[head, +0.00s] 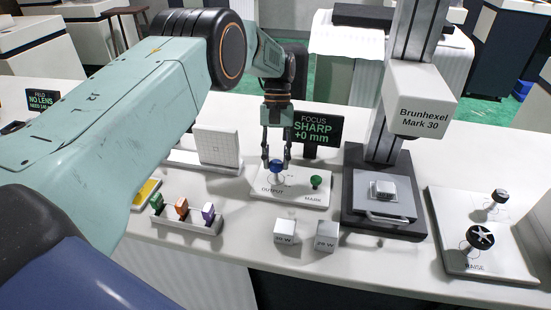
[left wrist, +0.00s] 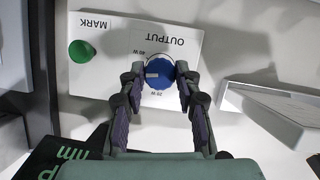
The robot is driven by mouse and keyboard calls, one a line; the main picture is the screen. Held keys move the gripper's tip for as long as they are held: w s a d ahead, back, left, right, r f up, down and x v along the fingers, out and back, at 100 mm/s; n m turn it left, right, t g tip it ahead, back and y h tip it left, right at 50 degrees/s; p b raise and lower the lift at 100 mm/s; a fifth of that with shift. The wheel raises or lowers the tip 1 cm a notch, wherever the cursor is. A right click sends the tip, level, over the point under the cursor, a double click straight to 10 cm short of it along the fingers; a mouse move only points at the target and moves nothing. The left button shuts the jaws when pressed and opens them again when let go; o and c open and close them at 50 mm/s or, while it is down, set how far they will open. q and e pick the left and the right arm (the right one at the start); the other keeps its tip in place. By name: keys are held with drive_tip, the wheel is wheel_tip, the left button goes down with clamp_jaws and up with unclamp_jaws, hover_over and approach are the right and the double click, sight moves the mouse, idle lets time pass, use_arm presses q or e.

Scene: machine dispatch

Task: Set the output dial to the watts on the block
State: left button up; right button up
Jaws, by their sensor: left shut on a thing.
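The blue output dial (head: 277,166) sits on a white panel (head: 262,196) marked OUTPUT and MARK. My left gripper (head: 276,160) reaches down over the dial from behind. In the left wrist view its fingertips (left wrist: 160,72) close on opposite sides of the blue dial (left wrist: 160,78). A pale pointer mark shows on the dial's left side there, with printed watt labels around it. Two pale metal blocks with watt labels, a left one (head: 285,233) and a right one (head: 326,236), stand in front of the panel. Another block (head: 383,189) sits on the machine's stage; I cannot read watts on it.
A green button (head: 316,182) stands beside the dial. The Brunhexel Mark 30 machine (head: 418,100) rises to the right, with a RAISE panel (head: 463,255) farther right. A FOCUS display (head: 318,130) stands behind. A rack of coloured pieces (head: 187,219) lies at left.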

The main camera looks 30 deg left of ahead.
use_arm(q)
drive_tip(key=m+y, duration=0.1)
drive_tip(key=m, duration=0.3)
drive_tip(key=shift+w+d+r+m+y, duration=0.2)
drive_tip(key=shift+m+y, duration=0.1)
drive_tip(key=shift+y, duration=0.1)
drive_tip(key=shift+m+y+p, duration=0.4)
drive_tip(key=shift+m+y, duration=0.2)
drive_tip(key=shift+m, duration=1)
drive_tip(key=o, duration=1.2)
drive_tip(key=shift+s+f, duration=0.1)
drive_tip(key=shift+s, duration=0.1)
drive_tip(key=shift+c, duration=0.2)
drive_tip(key=shift+w, duration=0.1)
drive_tip(key=v, duration=0.7)
drive_tip(key=shift+d, duration=0.15)
